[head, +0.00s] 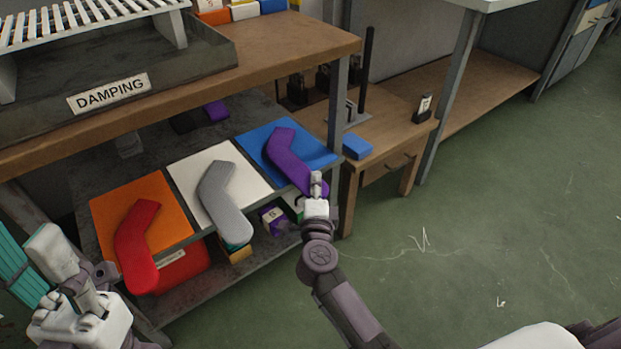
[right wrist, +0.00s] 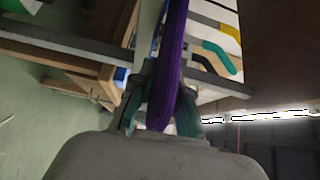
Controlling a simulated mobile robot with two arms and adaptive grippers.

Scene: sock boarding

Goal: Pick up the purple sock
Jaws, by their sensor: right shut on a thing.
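The purple sock (head: 288,152) lies bent on the blue board (head: 318,152) at the right end of a lower shelf. My right gripper (head: 317,183) is at the near end of this sock. In the right wrist view the purple sock (right wrist: 170,60) runs between the two fingers (right wrist: 163,105), and the gripper is shut on it. The sock's far part still appears to rest on the board. My left gripper (head: 85,292) is at the lower left, away from the sock; its fingertips are not clear.
A grey sock (head: 222,198) lies on a white board (head: 190,172), and a red sock (head: 138,245) on an orange board (head: 110,213). The "DAMPING" tray (head: 215,62) stands on the bench above. A metal post (head: 336,100) rises beside the blue board. Green floor (head: 480,210) is open at right.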

